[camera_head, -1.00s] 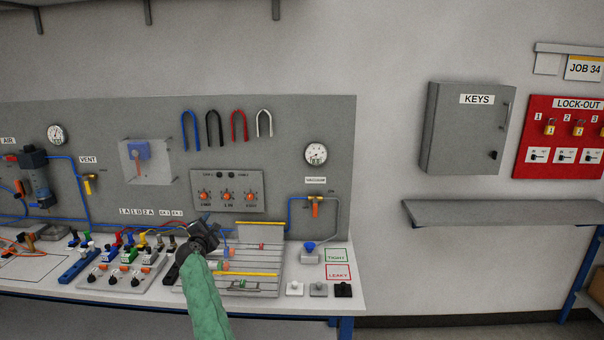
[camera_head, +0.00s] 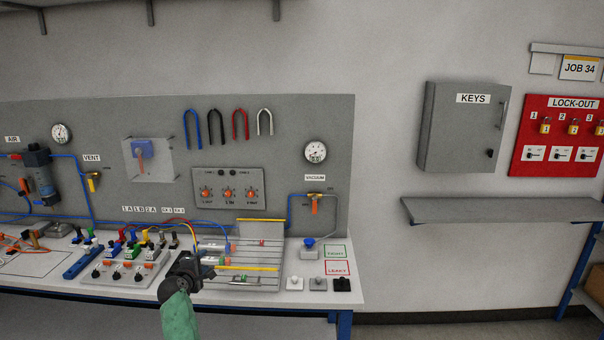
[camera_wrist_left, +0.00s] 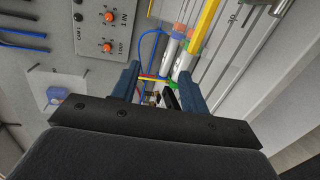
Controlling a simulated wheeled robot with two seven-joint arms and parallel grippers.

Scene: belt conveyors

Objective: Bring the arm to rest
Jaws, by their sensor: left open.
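My left gripper (camera_head: 206,264) is at the front of the bench, over the gap between the valve block and the slotted plate. In the left wrist view its two blue fingers (camera_wrist_left: 160,85) stand apart with nothing held between them. Beyond them show the cylinders (camera_wrist_left: 180,55) and coloured tubes of the bench. My left forearm has a green sleeve (camera_head: 180,318) and comes in from the bottom edge. My right gripper is not in view.
The valve block (camera_head: 122,273) is left of my gripper and the slotted plate (camera_head: 262,283) right of it. A grey panel (camera_head: 270,135) stands behind. An empty shelf (camera_head: 500,210) and key cabinet (camera_head: 462,128) are at right.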

